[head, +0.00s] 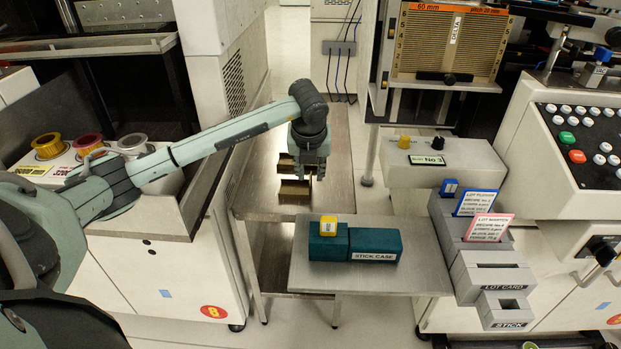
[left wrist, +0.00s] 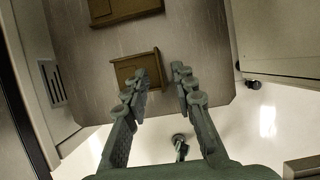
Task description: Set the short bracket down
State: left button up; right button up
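Two brown brackets lie on the grey metal table (head: 340,165). The nearer, smaller-looking one, which I take as the short bracket (head: 295,189), also shows in the left wrist view (left wrist: 133,69). The larger-looking bracket (head: 286,163) lies behind it, partly hidden by my gripper in the head view; the left wrist view cuts it off at the top edge (left wrist: 125,9). My left gripper (head: 309,176) points down over the table. My right gripper is out of view.
A lower front shelf (head: 425,262) carries a teal stick case (head: 375,243) and a teal block (head: 327,245) with a yellow piece (head: 328,226). Grey card holders (head: 490,272) stand at its right. Cabinets flank the table. The table's right part is clear.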

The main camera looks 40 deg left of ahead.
pick_arm(q)
jog(key=v, duration=0.8)
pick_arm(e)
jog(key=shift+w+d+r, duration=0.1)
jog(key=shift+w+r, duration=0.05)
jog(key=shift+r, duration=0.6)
